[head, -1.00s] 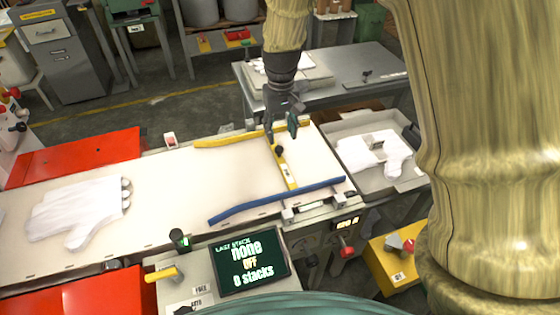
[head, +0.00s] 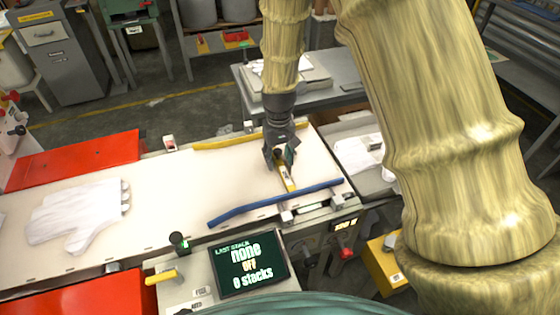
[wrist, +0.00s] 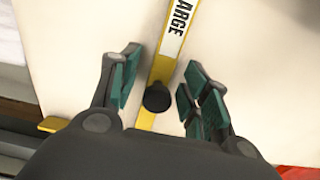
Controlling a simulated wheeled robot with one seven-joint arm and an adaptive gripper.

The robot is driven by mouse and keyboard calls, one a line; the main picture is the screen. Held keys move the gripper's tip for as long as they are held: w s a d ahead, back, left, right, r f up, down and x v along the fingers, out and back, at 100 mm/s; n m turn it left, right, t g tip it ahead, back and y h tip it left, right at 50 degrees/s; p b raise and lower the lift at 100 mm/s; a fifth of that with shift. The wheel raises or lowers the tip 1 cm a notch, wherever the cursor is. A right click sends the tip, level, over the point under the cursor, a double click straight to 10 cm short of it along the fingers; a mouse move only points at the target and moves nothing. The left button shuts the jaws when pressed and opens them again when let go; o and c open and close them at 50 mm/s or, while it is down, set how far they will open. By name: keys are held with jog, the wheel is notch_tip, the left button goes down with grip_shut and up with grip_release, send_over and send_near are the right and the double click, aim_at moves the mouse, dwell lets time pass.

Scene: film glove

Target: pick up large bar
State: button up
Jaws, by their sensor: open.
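The large bar (wrist: 176,35) is a yellow bar with a white label, partly reading "ARGE", and a black knob (wrist: 158,97). In the head view the bar (head: 287,177) lies across the right end of the pale work surface, between a yellow rail and a blue rail. My gripper (head: 281,163) is over the bar's far part and hides some of it. In the wrist view my gripper (wrist: 158,88) is open, with one green-padded finger on each side of the bar and knob. The fingers look apart from the bar.
The blue rail (head: 270,204) runs along the near side and the yellow rail (head: 235,142) along the far side. A white glove (head: 78,212) lies at left. A grey tray (head: 368,182) with white gloves stands at right. A screen (head: 249,264) stands in front.

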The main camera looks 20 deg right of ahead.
jog(key=shift+f, duration=0.35)
grip_shut()
